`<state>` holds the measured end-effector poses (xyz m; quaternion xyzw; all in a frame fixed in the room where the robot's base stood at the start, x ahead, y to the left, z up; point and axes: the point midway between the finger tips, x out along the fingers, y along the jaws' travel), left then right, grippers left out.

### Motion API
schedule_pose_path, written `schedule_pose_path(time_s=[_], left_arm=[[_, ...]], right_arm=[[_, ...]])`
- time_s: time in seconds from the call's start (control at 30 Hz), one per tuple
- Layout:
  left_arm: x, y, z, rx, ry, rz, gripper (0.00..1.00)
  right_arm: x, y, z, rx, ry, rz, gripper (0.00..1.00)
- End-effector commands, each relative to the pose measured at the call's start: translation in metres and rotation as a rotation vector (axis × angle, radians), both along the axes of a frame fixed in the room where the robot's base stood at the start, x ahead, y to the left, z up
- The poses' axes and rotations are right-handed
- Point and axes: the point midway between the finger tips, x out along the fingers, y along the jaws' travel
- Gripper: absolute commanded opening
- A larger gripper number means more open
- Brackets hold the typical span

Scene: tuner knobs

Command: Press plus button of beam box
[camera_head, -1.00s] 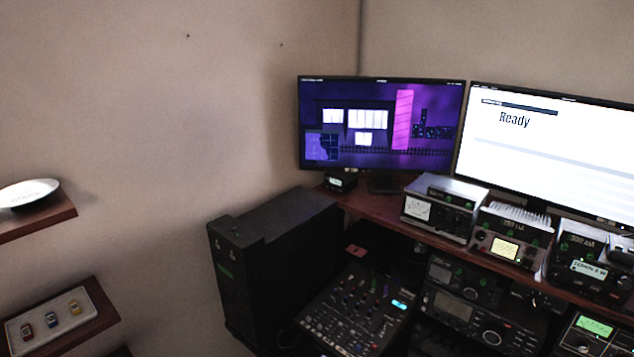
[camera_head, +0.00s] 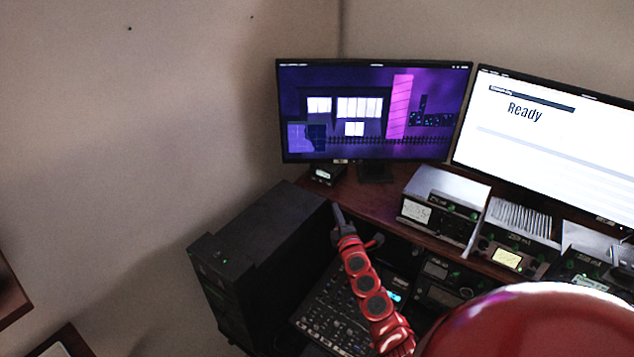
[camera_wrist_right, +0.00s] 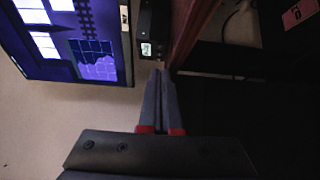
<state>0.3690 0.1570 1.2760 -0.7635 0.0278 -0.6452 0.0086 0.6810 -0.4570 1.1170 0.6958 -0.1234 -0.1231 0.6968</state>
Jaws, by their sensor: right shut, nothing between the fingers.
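A small black box (camera_head: 327,174) with a small lit display stands at the left end of the wooden desk shelf, below the left monitor. It looks like the beam box. It also shows in the right wrist view (camera_wrist_right: 148,22), just beyond my fingertips. No plus button can be made out. My right gripper (camera_head: 337,208) is shut and empty, at the shelf's front edge, below the box in the picture. In the right wrist view its fingers (camera_wrist_right: 159,74) lie together and point at the box; I cannot tell whether they touch it. My left gripper is not in view.
The left monitor (camera_head: 374,112) stands behind the box. Several radio units, one with a pale meter (camera_head: 418,211), line the shelf (camera_head: 376,198) to the right. A tall black cabinet (camera_head: 262,240) stands at the left. A mixer (camera_head: 328,305) lies below my right arm.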

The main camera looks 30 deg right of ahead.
Motion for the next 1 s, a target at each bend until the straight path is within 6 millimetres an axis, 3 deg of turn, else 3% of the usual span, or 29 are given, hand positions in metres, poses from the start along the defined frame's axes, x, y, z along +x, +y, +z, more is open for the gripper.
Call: schedule_pose_path(time_s=[0.47, 1.0], left_arm=[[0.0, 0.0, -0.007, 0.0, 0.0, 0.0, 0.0], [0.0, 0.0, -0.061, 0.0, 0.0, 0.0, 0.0]], right_arm=[[0.009, -0.003, -0.002, 0.001, -0.001, 0.001, 0.0], [0.082, -0.029, -0.004, 0.001, -0.003, 0.001, 0.0]])
